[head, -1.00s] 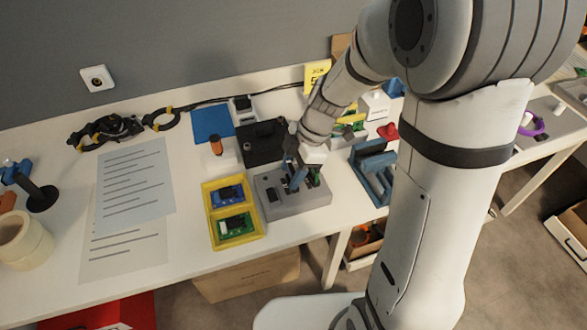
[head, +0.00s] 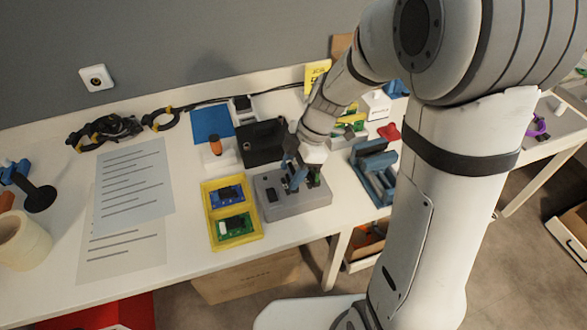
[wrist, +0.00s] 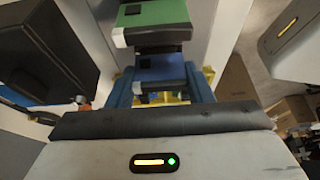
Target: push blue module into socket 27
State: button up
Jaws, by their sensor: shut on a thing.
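My gripper (head: 301,177) is over the grey socket block (head: 296,205) on the table, its blue fingers pointing down. In the wrist view the blue module (wrist: 160,68) sits between the two blue fingers (wrist: 161,88), and my gripper is shut on it. A green module (wrist: 156,14) stands just beyond it in that view. In the head view my gripper hides most of the held module and the socket below it. How deep the module sits cannot be told. No socket number is readable.
A yellow tray (head: 208,214) with a blue board (head: 228,196) and a green board (head: 236,225) is left of the block. A black case (head: 262,143) lies behind, and a blue fixture (head: 375,170) stands to the right. Paper sheets (head: 133,190) cover the left table.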

jog(key=shift+f+b, duration=0.25)
jog(key=shift+b, duration=0.1)
dwell(0.4)
jog(key=o, duration=1.3)
jog(key=s+v, duration=0.1)
jog(key=v, duration=0.7)
jog(key=s+d+r+m+t+h+p, duration=0.1)
jog(key=s+d+r+m+p, duration=0.1)
jog(key=m, duration=0.5)
jog(key=s+d+r+m+t+h+p, duration=0.1)
jog(key=s+d+r+m+p, duration=0.2)
jog(key=s+d+r+m, duration=0.1)
jog(key=s+d+r+m+t+h+p, duration=0.1)
jog(key=s+d+r+m+h+p, duration=0.1)
jog(key=s+m, duration=0.4)
jog(key=shift+d+r+m+t+p, duration=0.2)
jog(key=shift+d+r+m, duration=0.35)
jog(key=shift+m, duration=0.5)
jog(key=shift+d+r+m+t+p, duration=0.25)
jog(key=shift+r+m, duration=0.4)
jog(key=shift+m, duration=0.4)
